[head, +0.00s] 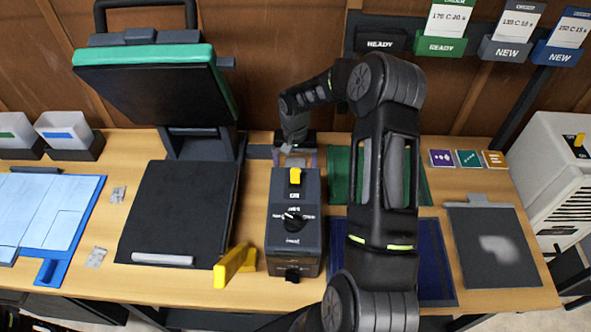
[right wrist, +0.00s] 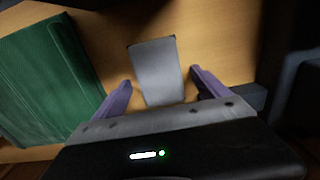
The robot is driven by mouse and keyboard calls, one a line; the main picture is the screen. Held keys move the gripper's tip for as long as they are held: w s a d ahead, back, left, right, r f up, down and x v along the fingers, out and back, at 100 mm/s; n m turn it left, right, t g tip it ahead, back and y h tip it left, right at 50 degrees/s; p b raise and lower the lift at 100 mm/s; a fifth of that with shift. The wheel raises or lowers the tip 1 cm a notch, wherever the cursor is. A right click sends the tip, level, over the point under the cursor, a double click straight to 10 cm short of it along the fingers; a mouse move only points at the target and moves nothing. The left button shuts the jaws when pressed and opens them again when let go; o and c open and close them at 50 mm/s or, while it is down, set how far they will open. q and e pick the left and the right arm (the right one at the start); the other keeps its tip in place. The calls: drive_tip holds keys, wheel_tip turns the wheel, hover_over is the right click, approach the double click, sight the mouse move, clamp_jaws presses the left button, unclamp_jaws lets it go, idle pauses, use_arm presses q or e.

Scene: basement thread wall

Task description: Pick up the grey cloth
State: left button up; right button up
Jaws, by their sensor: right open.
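The grey cloth (right wrist: 156,68) looks like a small flat grey rectangle lying on the wooden table. In the right wrist view it lies between and just beyond the two purple fingers of my right gripper (right wrist: 163,90). The fingers are apart, one on each side of it, and I see no grip on it. In the head view my right gripper (head: 296,158) is low over the table, behind the black control box, and the cloth is mostly hidden there. My left gripper is not in view.
The black control box (head: 282,250) with a yellow switch stands just in front of my right gripper. A heat press (head: 170,215) stands open to its left, a green folded cloth (right wrist: 45,85) lies to its right. A yellow object (head: 232,265) stands by the box.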

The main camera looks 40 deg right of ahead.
drive_tip(key=shift+c, duration=0.2)
drive_tip(key=c, duration=1.4)
drive_tip(key=shift+r, duration=0.15)
drive_tip(key=shift+r, duration=0.35)
wheel_tip(320, 180, up, 9)
drive_tip(key=b, duration=0.2)
drive_tip(key=shift+b, duration=0.3)
